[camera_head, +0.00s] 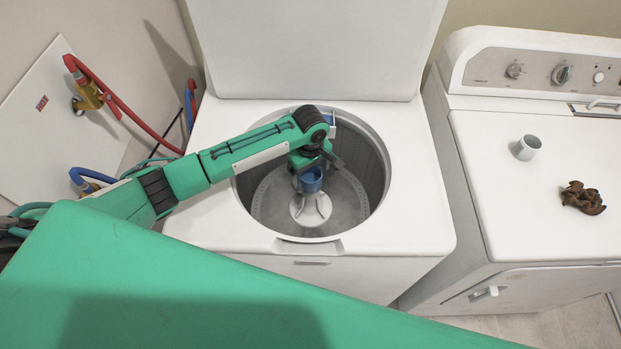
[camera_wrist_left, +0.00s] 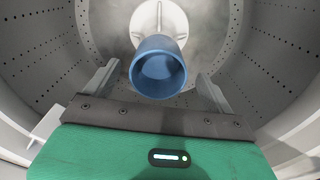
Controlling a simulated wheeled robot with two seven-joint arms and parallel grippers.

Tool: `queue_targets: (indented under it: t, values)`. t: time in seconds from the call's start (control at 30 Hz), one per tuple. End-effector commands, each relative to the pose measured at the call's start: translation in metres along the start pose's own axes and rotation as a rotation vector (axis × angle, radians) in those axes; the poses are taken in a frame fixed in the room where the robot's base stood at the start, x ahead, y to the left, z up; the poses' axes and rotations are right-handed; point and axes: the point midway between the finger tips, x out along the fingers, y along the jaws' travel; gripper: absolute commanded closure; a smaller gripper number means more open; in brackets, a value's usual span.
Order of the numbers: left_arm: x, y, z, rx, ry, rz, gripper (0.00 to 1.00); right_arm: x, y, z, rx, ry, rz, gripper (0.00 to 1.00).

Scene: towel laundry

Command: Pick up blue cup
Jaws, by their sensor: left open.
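My left gripper (camera_head: 318,165) reaches down into the drum at the cup. Its fingers (camera_wrist_left: 158,80) are apart, one on each side of the cup, with gaps visible between fingers and cup. Whether the cup touches the agitator is unclear. My right gripper is not in view.
The washer (camera_head: 400,215) has its lid (camera_head: 315,50) raised behind the opening. The drum wall (camera_wrist_left: 45,55) surrounds the gripper closely. Hoses (camera_head: 130,115) hang at left.

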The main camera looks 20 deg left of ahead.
Motion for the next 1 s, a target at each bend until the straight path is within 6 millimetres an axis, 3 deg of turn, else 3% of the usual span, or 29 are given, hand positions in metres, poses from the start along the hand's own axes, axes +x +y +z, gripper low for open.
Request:
queue_targets:
  t: [0.23, 0.5, 0.77, 1.0]
  values:
    - [0.029, 0.002, -0.001, 0.001, 0.0, -0.002, 0.13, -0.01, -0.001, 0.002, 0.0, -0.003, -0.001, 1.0]
    - [0.034, 0.002, -0.001, 0.001, 0.0, 0.0, 0.13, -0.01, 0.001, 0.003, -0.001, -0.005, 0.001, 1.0]
    - [0.034, 0.002, -0.001, 0.001, 0.0, 0.0, 0.61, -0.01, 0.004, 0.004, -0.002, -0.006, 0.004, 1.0]
    - [0.033, 0.002, -0.001, 0.001, 0.001, 0.0, 0.61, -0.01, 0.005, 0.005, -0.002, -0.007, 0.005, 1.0]
